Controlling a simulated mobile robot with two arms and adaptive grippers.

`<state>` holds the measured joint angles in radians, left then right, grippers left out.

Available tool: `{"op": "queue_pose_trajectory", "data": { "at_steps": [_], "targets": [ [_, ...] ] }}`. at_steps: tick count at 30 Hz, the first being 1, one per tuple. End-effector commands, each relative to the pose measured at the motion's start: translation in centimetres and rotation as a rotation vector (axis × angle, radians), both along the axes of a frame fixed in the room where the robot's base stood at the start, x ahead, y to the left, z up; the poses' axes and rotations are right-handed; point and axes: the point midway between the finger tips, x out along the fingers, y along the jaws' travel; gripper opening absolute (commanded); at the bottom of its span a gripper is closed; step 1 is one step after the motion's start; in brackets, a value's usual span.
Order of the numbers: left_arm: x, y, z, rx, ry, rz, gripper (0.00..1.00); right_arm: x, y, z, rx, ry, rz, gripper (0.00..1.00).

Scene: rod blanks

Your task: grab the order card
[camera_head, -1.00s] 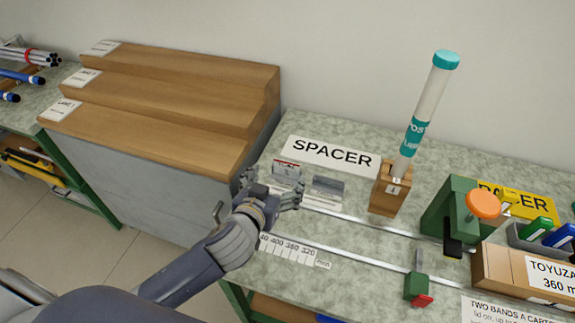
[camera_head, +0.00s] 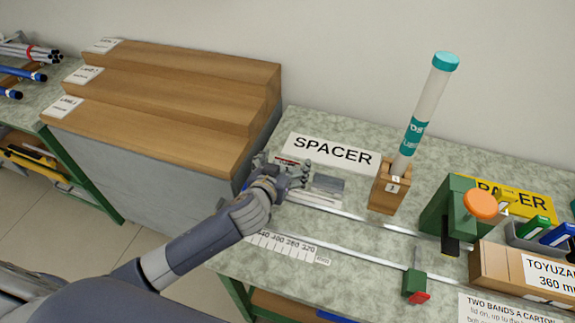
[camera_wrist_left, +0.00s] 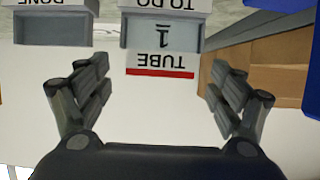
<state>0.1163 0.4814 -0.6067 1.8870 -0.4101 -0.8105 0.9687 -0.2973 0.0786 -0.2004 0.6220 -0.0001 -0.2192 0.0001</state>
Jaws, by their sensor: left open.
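The order card (camera_wrist_left: 162,48) is white with a red stripe and upside-down lettering that reads TUBE 1 in the left wrist view. It stands in a grey holder labelled TO DO (camera_wrist_left: 165,8). In the head view only a bit of the card (camera_head: 286,160) with its red stripe shows behind my fingers. My left gripper (camera_head: 283,173) is open and empty, close in front of the holder. In the left wrist view its fingers (camera_wrist_left: 160,92) lie on either side of the card, apart from it. My right gripper is not in view.
A second holder, labelled DONE (camera_wrist_left: 52,28), stands beside the first; it also shows in the head view (camera_head: 328,184). A wooden block with a capped tube (camera_head: 428,110) stands to the right. Wooden steps (camera_head: 190,85) rise at the left. Metal rails cross the bench.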

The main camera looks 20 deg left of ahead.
Motion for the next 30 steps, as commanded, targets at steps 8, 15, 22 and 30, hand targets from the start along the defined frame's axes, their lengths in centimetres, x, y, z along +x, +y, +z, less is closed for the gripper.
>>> {"op": "queue_pose_trajectory", "data": {
  "at_steps": [8,15,22,30],
  "targets": [
    [0.0,0.0,0.0,0.000,0.000,0.000,0.65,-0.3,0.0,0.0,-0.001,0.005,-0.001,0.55],
    [0.0,0.0,0.0,0.000,0.000,0.000,0.54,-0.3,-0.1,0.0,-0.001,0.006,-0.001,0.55],
    [0.0,0.0,0.1,-0.001,0.000,0.000,0.54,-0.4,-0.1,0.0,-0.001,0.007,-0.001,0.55],
    [0.0,0.0,1.9,-0.003,-0.003,0.000,0.54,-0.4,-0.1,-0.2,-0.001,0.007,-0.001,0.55]
  ]
}}
